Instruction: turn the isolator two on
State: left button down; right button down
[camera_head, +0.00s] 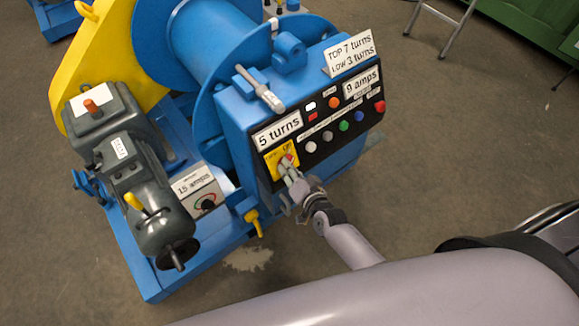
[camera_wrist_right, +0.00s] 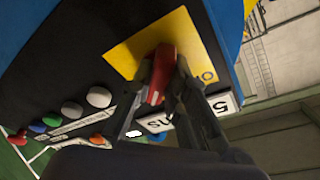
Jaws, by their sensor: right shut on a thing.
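The isolator is a red rotary handle on a yellow plate (camera_head: 271,160) at the left end of the black control panel, under the "5 turns" label. In the right wrist view the red handle (camera_wrist_right: 163,69) stands out from the yellow plate (camera_wrist_right: 190,38), which carries partly hidden lettering. My right gripper (camera_head: 287,166) reaches up to the plate from below. In the right wrist view its two fingers (camera_wrist_right: 166,84) are closed on either side of the red handle. The fingers hide part of the handle in the head view. My left gripper is not seen.
Several round buttons, including a green button (camera_head: 344,126) and a red button (camera_head: 379,106), sit right of the isolator. A dial box labelled "15 amps" (camera_head: 194,187) and a grey motor (camera_head: 154,215) stand to the left. Bare floor (camera_head: 440,140) lies to the right.

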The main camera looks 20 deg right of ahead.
dwell(0.4)
jog(key=c, duration=1.6)
grip_release()
jog(key=shift+o, duration=0.2)
jog(key=v, duration=1.2)
jog(key=shift+r, duration=0.1)
